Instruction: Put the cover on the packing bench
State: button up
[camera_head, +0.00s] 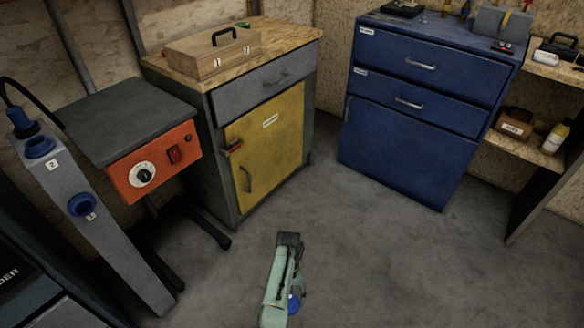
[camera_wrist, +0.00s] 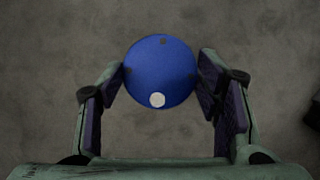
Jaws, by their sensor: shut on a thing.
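A round blue piece (camera_wrist: 160,60), which looks like the cover, sits between the fingers of my gripper (camera_wrist: 162,82) in the wrist view. It has a white dot near its lower edge and a few dark marks. My gripper is shut on it, above the grey floor. In the head view a bit of the blue piece (camera_head: 294,304) shows beside my green gripper, which hides the rest. A wood-topped cabinet (camera_head: 290,38) with a grey drawer and yellow door stands behind. I cannot tell from its label whether it is the packing bench.
A wooden box (camera_head: 212,52) with a black handle stands on the wood top. A blue drawer cabinet (camera_head: 412,120) stands right, shelves (camera_head: 515,152) beyond it. At left are an orange-fronted machine (camera_head: 150,172) and a grey post (camera_head: 95,215) with blue fittings. The middle floor is clear.

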aim_at(280, 38)
jog(key=i+l, duration=0.2)
jog(key=i, duration=0.25)
jog(key=i+l, duration=0.25)
jog(key=i, duration=0.25)
jog(key=i+l, duration=0.2)
jog(key=i, duration=0.25)
jog(key=i+l, duration=0.25)
jog(key=i, duration=0.2)
jog(key=z, duration=0.05)
